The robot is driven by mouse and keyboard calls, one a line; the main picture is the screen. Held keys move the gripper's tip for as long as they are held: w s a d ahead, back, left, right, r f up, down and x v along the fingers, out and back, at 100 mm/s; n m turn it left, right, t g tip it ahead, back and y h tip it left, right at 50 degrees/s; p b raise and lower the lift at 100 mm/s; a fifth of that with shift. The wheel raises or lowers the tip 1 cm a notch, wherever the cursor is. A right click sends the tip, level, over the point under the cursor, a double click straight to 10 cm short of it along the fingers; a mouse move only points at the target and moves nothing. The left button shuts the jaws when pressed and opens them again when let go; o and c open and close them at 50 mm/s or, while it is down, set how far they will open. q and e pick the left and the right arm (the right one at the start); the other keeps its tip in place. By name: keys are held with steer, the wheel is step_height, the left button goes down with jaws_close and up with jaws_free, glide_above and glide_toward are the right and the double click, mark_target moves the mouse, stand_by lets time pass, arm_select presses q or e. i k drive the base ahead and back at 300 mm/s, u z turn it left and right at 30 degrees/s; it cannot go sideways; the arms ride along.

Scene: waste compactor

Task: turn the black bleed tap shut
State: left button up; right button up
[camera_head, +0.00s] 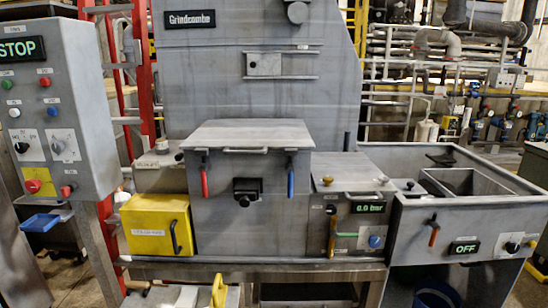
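Neither of my grippers shows in the head view. No tap here can be read as labelled for bleed. A small black knob (331,209) sits on the grey front panel, left of a green "0.0 bar" display (368,208). A blue knob (375,241) is right of these. A larger black knob (245,194) is on the middle front. I cannot tell which black part is the bleed tap, nor its turn position.
A grey control box (85,130) with a "STOP" display stands at left. A yellow box (152,232) with a black handle is low left. Red (205,182) and blue (291,182) levers hang below the lid (247,135). A grey basin (470,182) with an "OFF" display is at right.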

mark_target(331, 210)
steer(key=z, duration=0.55)
steer(key=k, duration=0.65)
steer(key=z, duration=1.25)
steer(key=i, duration=1.65)
steer(key=u, duration=0.45)
